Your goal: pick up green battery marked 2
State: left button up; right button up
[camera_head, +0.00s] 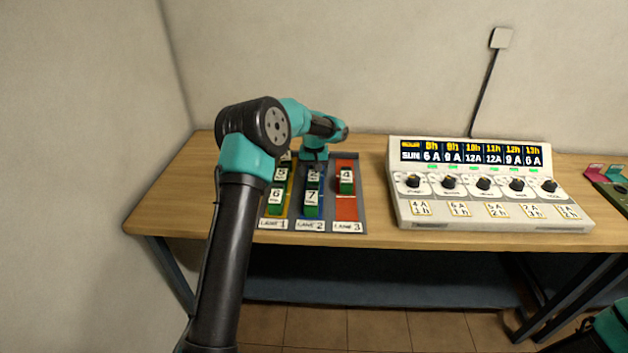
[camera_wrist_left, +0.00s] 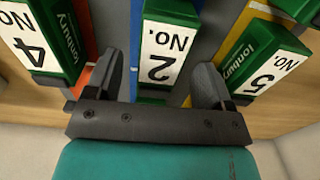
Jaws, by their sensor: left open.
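The green battery marked 2 (camera_wrist_left: 165,50) stands between the fingers of my left gripper (camera_wrist_left: 163,72) in the left wrist view, its white label facing the camera. The gripper is open, with one finger on each side of the battery; contact cannot be told. In the head view the battery (camera_head: 314,176) shows partly in the blue middle lane, behind the battery marked 7 (camera_head: 311,198). My left gripper (camera_head: 315,165) reaches down over it there, and my arm hides part of it. My right gripper is out of view.
Batteries marked 5 (camera_head: 281,175) and 6 (camera_head: 276,195) stand in the yellow lane, and battery 4 (camera_head: 346,176) in the red lane (camera_head: 346,210). Batteries 4 (camera_wrist_left: 45,45) and 5 (camera_wrist_left: 260,65) flank the fingers closely. A control panel (camera_head: 480,215) stands to the right.

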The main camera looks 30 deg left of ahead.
aim_at(314, 173)
pick_arm(q)
notch_tip(314, 173, down, 2)
jog(key=shift+f, duration=0.2)
jog(key=shift+c, duration=0.4)
jog(key=shift+r, duration=0.1)
jog(key=c, duration=1.3)
notch_tip(314, 173, up, 10)
dwell(0.5)
